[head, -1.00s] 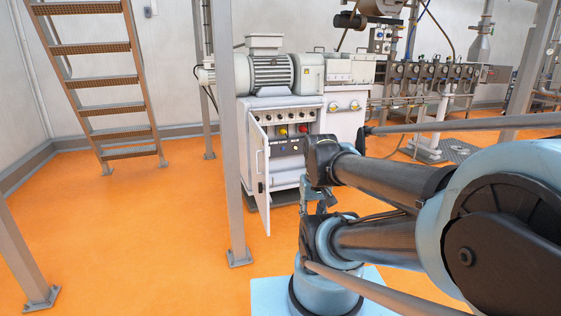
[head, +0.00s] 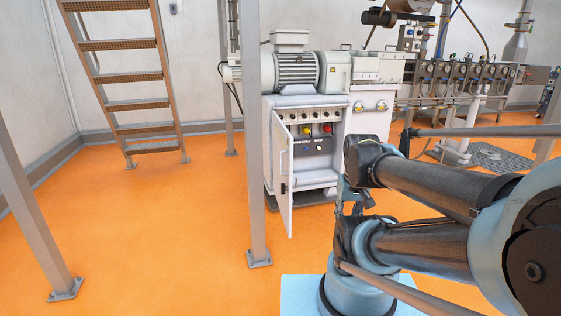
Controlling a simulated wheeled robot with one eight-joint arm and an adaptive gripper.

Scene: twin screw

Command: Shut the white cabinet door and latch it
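The white cabinet (head: 329,118) stands under a large motor, with its front open. Its white door (head: 284,200) is hinged on the left and swung outward toward me, seen nearly edge-on. A pale handle (head: 283,163) and a small dark latch part (head: 284,188) show on the door. Inside are a row of dark knobs, a red and a yellow switch and a dark panel. My gripper (head: 350,198) appears to hang below the black wrist, right of the door and apart from it. It is small and partly hidden by my arm, so its fingers are unclear.
A grey steel post (head: 253,150) stands just left of the door, and another post (head: 35,210) stands at far left. Brown stairs (head: 120,85) rise behind. The orange floor (head: 170,235) between the posts is clear. Piping and gauges line the back right.

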